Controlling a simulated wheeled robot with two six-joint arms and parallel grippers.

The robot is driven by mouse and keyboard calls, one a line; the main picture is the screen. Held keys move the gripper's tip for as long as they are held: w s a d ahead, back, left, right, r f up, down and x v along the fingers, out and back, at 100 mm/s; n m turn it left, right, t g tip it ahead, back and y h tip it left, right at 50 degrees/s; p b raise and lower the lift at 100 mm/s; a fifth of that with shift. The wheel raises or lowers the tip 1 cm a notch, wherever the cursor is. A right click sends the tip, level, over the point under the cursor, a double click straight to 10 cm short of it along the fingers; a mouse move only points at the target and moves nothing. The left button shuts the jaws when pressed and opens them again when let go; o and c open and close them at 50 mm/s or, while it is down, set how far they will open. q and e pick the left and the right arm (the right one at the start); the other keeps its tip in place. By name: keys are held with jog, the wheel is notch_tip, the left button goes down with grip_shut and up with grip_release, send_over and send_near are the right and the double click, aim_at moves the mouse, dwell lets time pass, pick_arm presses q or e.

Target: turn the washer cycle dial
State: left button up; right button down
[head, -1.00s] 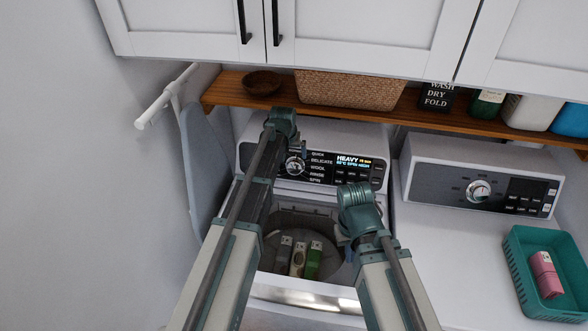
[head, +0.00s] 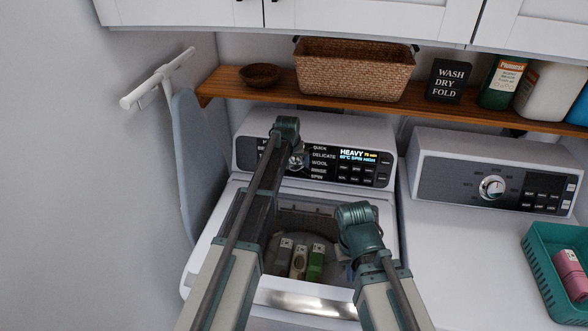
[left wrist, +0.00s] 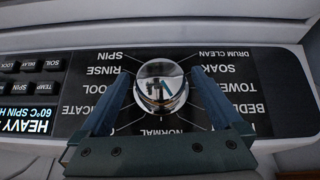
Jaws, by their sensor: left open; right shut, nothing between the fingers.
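The washer (head: 245,200) stands in the middle with its control panel at the back. Its cycle dial (head: 298,161) is a round shiny knob, partly covered by my left gripper (head: 294,154) in the head view. The display (head: 358,156) reads HEAVY, 60°C, SPIN HIGH. In the left wrist view the dial (left wrist: 160,86) sits between the two open fingers of my left gripper (left wrist: 161,90), with panel showing between each finger and the knob. Cycle names ring it, upside down. My right gripper (head: 348,264), mostly hidden by its wrist, is shut and empty over the tub opening.
Several bottle-like items (head: 299,262) stand in the open tub. The dryer (head: 480,165) is at right, with a teal basket (head: 540,265) on it. A wooden shelf (head: 224,86) above holds a wicker basket (head: 353,70), bowl and bottles. An ironing board (head: 197,150) leans at left.

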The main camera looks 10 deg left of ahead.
pick_arm(q)
jog(key=c, duration=1.3)
jog(key=shift+f, duration=0.1)
jog(key=shift+y, duration=0.3)
pick_arm(e)
jog(key=shift+f, duration=0.1)
pick_arm(q)
jog(key=shift+d+f+m+y+b, duration=0.1)
jog(key=shift+m+y+b, duration=0.1)
jog(key=shift+m+y, duration=0.25)
jog(key=shift+d+m+y+b, duration=0.15)
jog(key=shift+m+y, duration=0.1)
jog(key=shift+y, duration=0.3)
pick_arm(e)
jog(key=shift+f, duration=0.35)
pick_arm(q)
jog(key=shift+m+y+b, duration=0.6)
jog(key=shift+y+b, duration=0.05)
jog(key=shift+y, duration=0.35)
pick_arm(e)
jog(key=shift+f, duration=0.75)
